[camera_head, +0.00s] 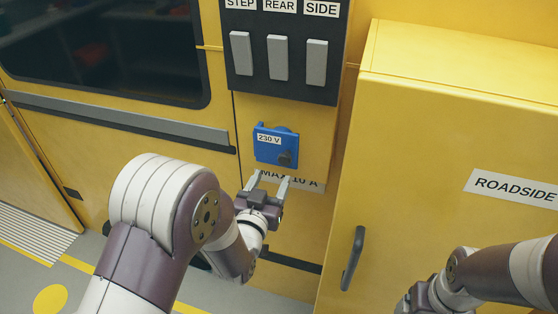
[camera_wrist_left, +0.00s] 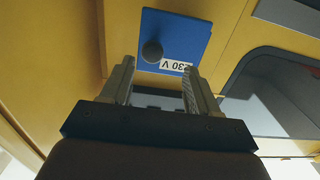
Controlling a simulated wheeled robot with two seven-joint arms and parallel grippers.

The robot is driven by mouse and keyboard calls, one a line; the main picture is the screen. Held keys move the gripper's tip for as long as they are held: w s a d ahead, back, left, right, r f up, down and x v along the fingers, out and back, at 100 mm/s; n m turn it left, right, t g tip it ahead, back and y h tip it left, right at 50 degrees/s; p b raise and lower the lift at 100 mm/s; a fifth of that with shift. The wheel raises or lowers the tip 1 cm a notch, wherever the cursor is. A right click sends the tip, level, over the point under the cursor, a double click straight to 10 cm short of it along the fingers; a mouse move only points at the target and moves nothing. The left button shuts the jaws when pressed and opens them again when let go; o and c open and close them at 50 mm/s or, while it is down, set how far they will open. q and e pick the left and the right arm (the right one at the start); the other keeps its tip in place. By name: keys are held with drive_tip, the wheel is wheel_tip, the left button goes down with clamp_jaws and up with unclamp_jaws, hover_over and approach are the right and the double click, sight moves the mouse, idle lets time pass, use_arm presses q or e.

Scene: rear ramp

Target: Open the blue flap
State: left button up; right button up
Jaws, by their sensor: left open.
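My left gripper (camera_head: 270,180) is open and empty, just below the flap. In the left wrist view its fingers (camera_wrist_left: 158,72) point toward the flap, apart from the knob as far as I can tell. My right arm is at the lower right; its fingertips are not in view.
A black panel (camera_head: 285,87) with several grey switches is above the flap. A "MAX 10 A" label (camera_head: 299,182) is below it, partly hidden by my left gripper. A yellow "ROADSIDE" cabinet (camera_head: 420,150) with a dark handle (camera_head: 353,258) juts out on the right. A dark window is at the upper left.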

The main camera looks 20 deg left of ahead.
sight(284, 160)
use_arm(q)
drive_tip(key=w, duration=0.3)
drive_tip(key=shift+w+d+r, duration=0.2)
drive_tip(key=shift+w+d, duration=0.05)
drive_tip(key=shift+d, duration=0.1)
drive_tip(key=shift+w+d+r+p, duration=0.35)
drive_tip(key=shift+w+p, duration=0.15)
drive_tip(key=shift+w, duration=0.15)
drive_tip(key=shift+r, duration=0.1)
drive_tip(key=shift+w+a+f, duration=0.15)
drive_tip(key=shift+w+f, duration=0.2)
drive_tip(key=shift+w, duration=0.4)
drive_tip(key=shift+s+r, duration=0.15)
drive_tip(key=shift+s, duration=0.1)
clamp_jaws()
use_arm(e)
drive_tip(key=shift+s+d+r, duration=0.15)
drive_tip(key=shift+s+r, duration=0.15)
drive_tip(key=shift+r, duration=0.2)
drive_tip(key=shift+s+d+r, duration=0.1)
drive_tip(key=shift+s+r, duration=0.15)
drive_tip(key=shift+r, duration=0.2)
drive_tip(key=shift+f, duration=0.1)
